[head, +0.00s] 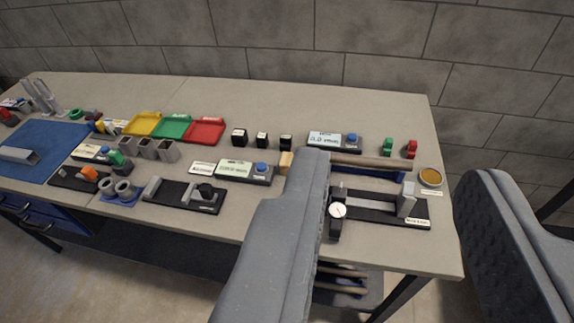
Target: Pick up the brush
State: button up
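A long brown wooden handle (365,161), apparently the brush, lies level near the right end of the workbench, beside a dark blue tray. A pale wooden block (286,162) shows on the other side of my left finger; it may be the brush's other end. The left finger hides the stretch between them, and I cannot make out bristles. My gripper (395,163) is open, with its two large grey fingers far apart in the foreground. The handle's right part shows in the gap between them. I see no contact with the fingers.
The workbench (285,99) is clear along its back edge. Near the handle are a dial gauge stand (337,211), a labelled meter (334,140), a red item (411,149), a green item (388,147) and a round tin (430,177). Coloured trays (173,127) stand further left.

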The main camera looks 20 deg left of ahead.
aim_at(285, 160)
jog(key=u, duration=0.5)
jog(key=k, duration=1.3)
jog(key=z, duration=0.05)
jog(key=i, duration=0.8)
jog(key=z, duration=0.75)
jog(key=i, duration=1.3)
jog(key=u, duration=0.5)
jog(key=i, duration=0.55)
jog(key=u, duration=0.45)
jog(key=k, duration=0.9)
jog(key=u, duration=0.2)
jog(key=i, duration=0.45)
jog(key=z, duration=0.05)
